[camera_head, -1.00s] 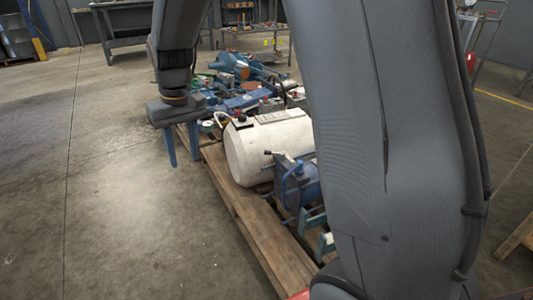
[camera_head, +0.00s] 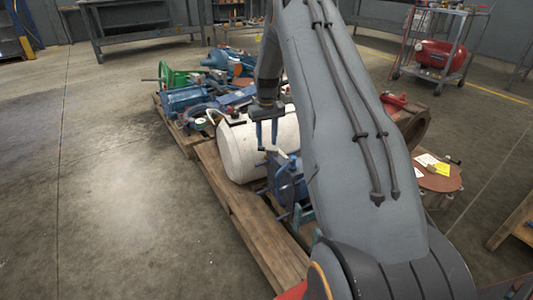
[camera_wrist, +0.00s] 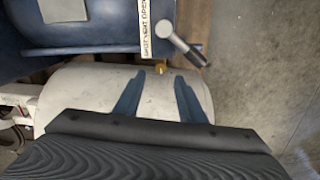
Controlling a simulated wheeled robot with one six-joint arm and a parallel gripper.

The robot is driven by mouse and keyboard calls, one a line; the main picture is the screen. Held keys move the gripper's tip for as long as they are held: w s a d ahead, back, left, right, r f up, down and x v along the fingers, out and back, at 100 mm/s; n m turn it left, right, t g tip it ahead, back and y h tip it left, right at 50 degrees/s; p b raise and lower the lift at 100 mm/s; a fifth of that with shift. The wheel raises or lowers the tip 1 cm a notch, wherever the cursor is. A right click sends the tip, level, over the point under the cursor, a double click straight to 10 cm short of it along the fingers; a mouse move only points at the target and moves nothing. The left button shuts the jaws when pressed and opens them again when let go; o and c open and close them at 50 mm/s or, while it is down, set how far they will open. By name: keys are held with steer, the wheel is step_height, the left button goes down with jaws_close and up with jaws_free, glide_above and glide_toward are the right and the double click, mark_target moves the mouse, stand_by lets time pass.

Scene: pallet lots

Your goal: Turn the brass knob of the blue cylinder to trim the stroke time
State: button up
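The blue cylinder (camera_wrist: 85,28) fills the upper left of the wrist view. It carries a white label strip reading vent and open, and a lever (camera_wrist: 182,46) with a dark grip. A small brass knob (camera_wrist: 160,69) shows at its lower edge, between and just beyond my fingertips. In the head view a blue unit (camera_head: 287,182) with a dark-tipped lever stands before the white tank and looks like the same one; I cannot make out the knob there. My gripper (camera_head: 267,133) is open and empty with its fingers apart; in the wrist view its fingers (camera_wrist: 160,76) point toward the knob.
The white tank (camera_head: 238,155) lies on a wooden pallet (camera_head: 236,210), close to my fingers. Blue and green machine parts (camera_head: 185,98) crowd the pallet's far end. A red compressor (camera_head: 433,55) sits on a cart at the back right. The floor at left is clear.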

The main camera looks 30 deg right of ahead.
step_height(320, 180, down, 6)
steer(key=shift+f+b, duration=0.1)
steer(key=shift+b, duration=0.8)
jaws_close()
